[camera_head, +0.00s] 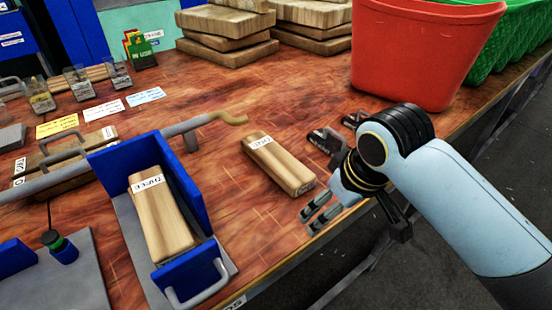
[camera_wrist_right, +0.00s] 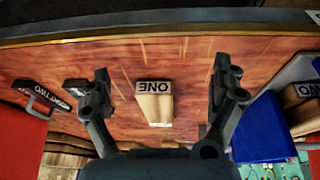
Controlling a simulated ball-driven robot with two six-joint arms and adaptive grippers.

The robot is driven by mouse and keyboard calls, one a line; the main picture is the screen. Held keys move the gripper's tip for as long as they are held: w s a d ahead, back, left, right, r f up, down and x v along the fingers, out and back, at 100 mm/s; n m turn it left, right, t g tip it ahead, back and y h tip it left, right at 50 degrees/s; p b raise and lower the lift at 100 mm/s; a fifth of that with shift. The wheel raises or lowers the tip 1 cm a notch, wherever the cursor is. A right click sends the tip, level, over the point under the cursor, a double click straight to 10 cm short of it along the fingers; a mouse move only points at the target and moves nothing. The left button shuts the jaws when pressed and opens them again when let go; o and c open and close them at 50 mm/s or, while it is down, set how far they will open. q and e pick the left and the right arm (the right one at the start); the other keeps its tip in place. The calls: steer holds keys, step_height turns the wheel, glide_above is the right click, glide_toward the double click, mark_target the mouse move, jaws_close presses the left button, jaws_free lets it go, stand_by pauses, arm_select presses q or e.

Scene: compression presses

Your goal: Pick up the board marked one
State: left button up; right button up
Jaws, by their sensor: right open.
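The board marked one (camera_head: 272,160) is a short pale wooden block lying flat on the brown table, right of the blue press. In the right wrist view the board (camera_wrist_right: 156,108) shows its ONE label upside down, in line with the gap between my fingers. My right gripper (camera_head: 319,211) is open and empty near the table's front edge, just right of the board's near end and apart from it. Its two spread fingers also show in the wrist view (camera_wrist_right: 161,78). My left gripper is not in view.
A red bin (camera_head: 425,50) and green crate (camera_head: 512,40) stand at the back right. Stacked boards (camera_head: 225,25) lie behind. Dark handled pieces (camera_head: 325,140) lie behind my right gripper.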

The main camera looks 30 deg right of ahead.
steer(key=y, duration=0.1)
glide_toward(276, 156)
steer(key=f, duration=0.1)
steer(key=w+f, duration=0.1)
steer(key=f, duration=0.1)
steer(key=shift+a+f+t, duration=0.15)
steer(key=shift+f+t, duration=0.15)
steer(key=x, duration=0.5)
steer(key=shift+w+f+b, duration=0.1)
steer(key=shift+f+b, duration=0.25)
steer(key=shift+b, duration=0.05)
steer(key=c, duration=1.5)
